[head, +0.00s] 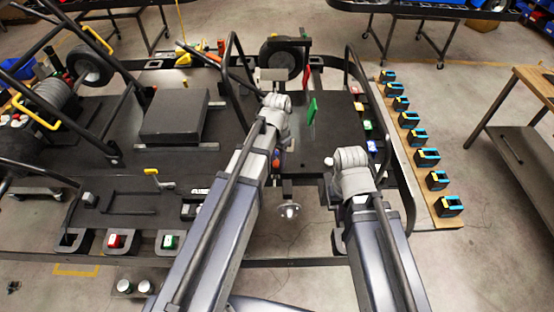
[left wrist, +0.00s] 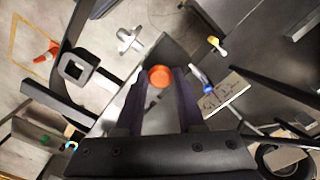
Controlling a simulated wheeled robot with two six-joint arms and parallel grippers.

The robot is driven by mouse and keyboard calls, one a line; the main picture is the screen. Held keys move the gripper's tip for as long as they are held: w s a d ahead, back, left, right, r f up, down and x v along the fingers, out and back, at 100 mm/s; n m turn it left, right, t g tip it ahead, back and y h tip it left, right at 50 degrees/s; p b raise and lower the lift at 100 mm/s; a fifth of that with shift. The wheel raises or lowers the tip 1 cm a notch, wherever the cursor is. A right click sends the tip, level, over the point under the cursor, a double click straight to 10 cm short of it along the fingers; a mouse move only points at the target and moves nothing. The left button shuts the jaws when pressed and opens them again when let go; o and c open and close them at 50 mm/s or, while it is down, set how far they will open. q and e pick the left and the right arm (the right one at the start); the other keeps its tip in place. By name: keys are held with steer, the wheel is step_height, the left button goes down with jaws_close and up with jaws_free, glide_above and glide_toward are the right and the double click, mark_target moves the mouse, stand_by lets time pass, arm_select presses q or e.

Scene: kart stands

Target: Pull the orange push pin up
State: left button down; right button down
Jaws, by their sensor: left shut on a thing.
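The orange push pin (left wrist: 159,76) shows its round orange head at the tips of my left gripper (left wrist: 160,88) in the left wrist view. The dark fingers are on either side of it and shut on it. Its shaft is hidden, so I cannot tell how far up it stands. In the head view my left arm reaches over the middle of the kart stand, and the forearm and wrist hide the pin and fingertips. My right arm is at the stand's right part, and its gripper's fingers are hidden behind the wrist.
A blue-and-white part (left wrist: 201,79) lies close right of the left fingers. A silver knob (head: 290,210) is on the frame below. Black tube rails surround the stand. A board (head: 410,150) with several black-and-blue blocks is at right.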

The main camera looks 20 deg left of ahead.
mark_target(277, 163)
arm_select(q)
steer(key=shift+r+p, duration=0.3)
steer(key=shift+r, duration=0.1)
steer(key=shift+c, duration=2.2)
jaws_free()
step_height(277, 163, up, 8)
steer(key=p, duration=0.7)
steer(key=shift+f+p, duration=0.15)
steer(key=shift+p, duration=0.2)
steer(key=shift+s+f, duration=0.1)
